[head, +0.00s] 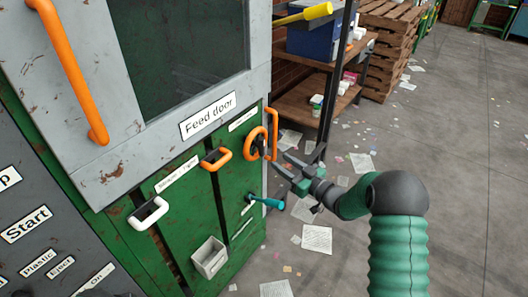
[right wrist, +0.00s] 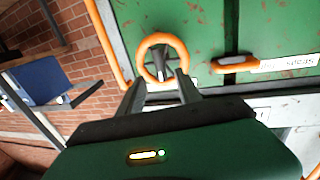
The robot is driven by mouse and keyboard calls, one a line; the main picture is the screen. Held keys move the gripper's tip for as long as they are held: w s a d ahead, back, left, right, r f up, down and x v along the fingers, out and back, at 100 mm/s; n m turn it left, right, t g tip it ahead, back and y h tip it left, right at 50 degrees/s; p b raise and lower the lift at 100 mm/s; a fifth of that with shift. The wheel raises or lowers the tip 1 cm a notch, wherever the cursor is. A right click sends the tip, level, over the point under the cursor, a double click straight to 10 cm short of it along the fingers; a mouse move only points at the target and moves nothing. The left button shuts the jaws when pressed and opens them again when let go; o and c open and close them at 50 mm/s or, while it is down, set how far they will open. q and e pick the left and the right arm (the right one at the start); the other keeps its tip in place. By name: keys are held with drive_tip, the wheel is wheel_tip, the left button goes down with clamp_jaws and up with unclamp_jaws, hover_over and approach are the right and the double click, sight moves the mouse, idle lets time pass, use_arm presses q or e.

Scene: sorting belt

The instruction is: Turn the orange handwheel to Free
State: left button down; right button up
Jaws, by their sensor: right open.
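The orange handwheel (head: 249,143) is a ring on the green cabinet front, near its right edge. In the right wrist view the handwheel (right wrist: 163,38) faces the camera, with a dark grey hub and spoke inside the ring. My right gripper (head: 281,161) is just to the right of the wheel and points at it. In the right wrist view the right gripper (right wrist: 159,78) is open, its two fingers apart at the lower part of the ring. I cannot tell whether they touch it. The label above the wheel is too small to read. My left gripper is not in view.
Close by on the cabinet are an orange handle (head: 220,158), a white handle (head: 149,213), a teal lever (head: 268,203) and a grey box (head: 210,257). The Feed door (head: 165,141) is above. A shelf (head: 298,105) stands behind right. Papers litter the open floor.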

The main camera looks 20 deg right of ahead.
sight(253, 143)
drive_tip(key=x, duration=0.8)
drive_tip(key=shift+w+b, duration=0.4)
drive_tip(key=shift+b, duration=0.05)
drive_tip(key=shift+s, duration=0.1)
clamp_jaws()
